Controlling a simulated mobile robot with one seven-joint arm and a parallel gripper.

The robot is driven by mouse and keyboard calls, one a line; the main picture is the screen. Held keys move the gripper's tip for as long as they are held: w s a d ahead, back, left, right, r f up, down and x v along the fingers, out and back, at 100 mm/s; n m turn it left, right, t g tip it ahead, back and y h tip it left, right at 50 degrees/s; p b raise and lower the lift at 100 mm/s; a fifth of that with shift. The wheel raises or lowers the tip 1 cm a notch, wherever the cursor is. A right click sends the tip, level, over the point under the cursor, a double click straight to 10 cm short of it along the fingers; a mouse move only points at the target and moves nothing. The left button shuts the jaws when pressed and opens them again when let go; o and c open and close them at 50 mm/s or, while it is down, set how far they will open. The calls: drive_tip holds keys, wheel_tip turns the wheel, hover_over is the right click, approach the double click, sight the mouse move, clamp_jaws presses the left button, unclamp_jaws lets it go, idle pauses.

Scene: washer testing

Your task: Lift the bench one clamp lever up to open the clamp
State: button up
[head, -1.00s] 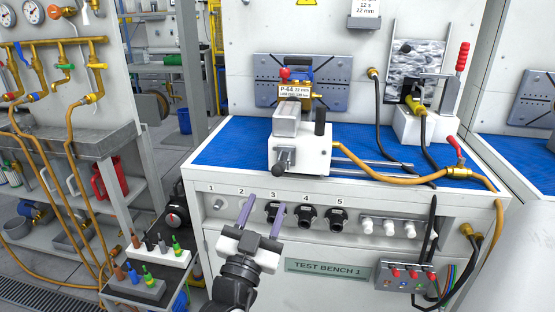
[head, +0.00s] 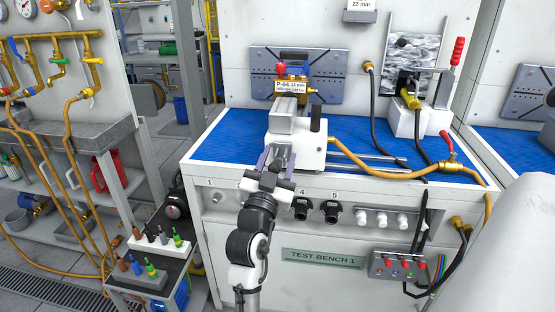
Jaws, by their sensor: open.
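On test bench 1, a white clamp block (head: 311,153) holds a grey jaw piece. A short black upright handle (head: 316,118) stands at its right side. The block's dark front knob is now mostly hidden behind my gripper. A separate toggle clamp at the right has a red-gripped lever (head: 457,51) standing upright. I cannot tell which of these is the clamp lever meant. My gripper (head: 274,159) is open, with its two purple fingers pointing at the block's front, one on either side of the knob area. Contact cannot be made out.
The blue bench top (head: 231,135) is clear to the left of the block. An orange hose (head: 395,170) crosses the bench to the right. Black knobs (head: 331,212) and white knobs line the front panel. A tool tray (head: 160,245) stands at the lower left.

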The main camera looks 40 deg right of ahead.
clamp_jaws()
